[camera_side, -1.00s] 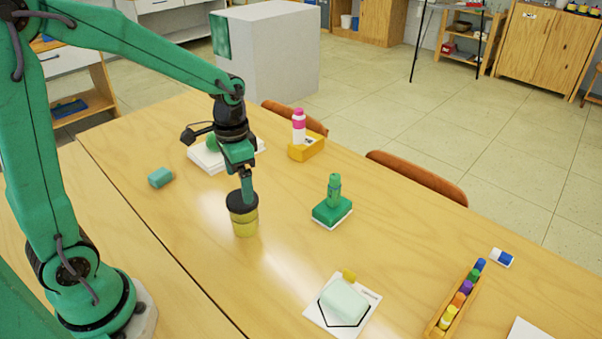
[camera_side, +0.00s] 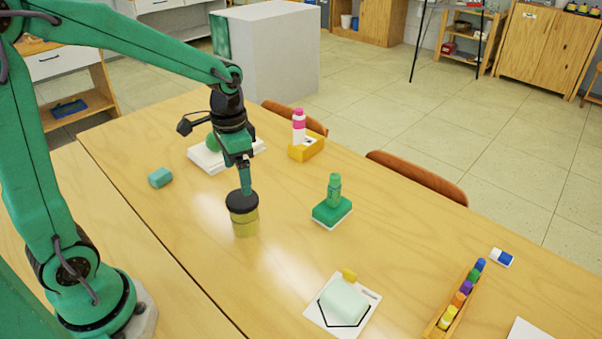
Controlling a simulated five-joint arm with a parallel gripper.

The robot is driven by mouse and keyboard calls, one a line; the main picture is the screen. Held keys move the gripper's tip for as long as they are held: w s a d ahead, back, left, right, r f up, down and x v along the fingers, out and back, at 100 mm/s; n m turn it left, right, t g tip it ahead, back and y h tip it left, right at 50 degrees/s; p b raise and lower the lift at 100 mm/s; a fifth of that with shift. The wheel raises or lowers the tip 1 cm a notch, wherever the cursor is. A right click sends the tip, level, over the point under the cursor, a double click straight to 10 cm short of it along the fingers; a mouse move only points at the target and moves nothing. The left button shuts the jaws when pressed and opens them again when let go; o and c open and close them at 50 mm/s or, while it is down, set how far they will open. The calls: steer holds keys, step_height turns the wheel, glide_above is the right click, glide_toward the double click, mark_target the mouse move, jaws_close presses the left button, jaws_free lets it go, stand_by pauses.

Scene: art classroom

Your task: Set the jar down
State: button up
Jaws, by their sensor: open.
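The jar (camera_side: 245,223), yellow with a black lid (camera_side: 241,202), stands upright on the wooden table in the side view. My gripper (camera_side: 246,190) is directly above the jar, pointing down, with its fingertips at or just over the lid. From this angle I cannot tell whether the fingertips still touch the lid. The jaws are open, though the gap between them is hard to see from here.
A green bottle on a green-and-white block (camera_side: 331,211) stands right of the jar. A teal block (camera_side: 160,177) lies left. A pale green block (camera_side: 344,301) rests on a white sheet in front. A marker tray (camera_side: 455,304) is at right. Behind stands a yellow box (camera_side: 307,148).

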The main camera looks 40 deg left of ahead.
steer(key=s+d+r+n+t, duration=0.2)
steer(key=s+r+t, duration=0.3)
steer(key=s+r, duration=0.4)
steer(key=s+n, duration=0.1)
steer(key=s, duration=0.2)
steer(key=shift+r, duration=0.2)
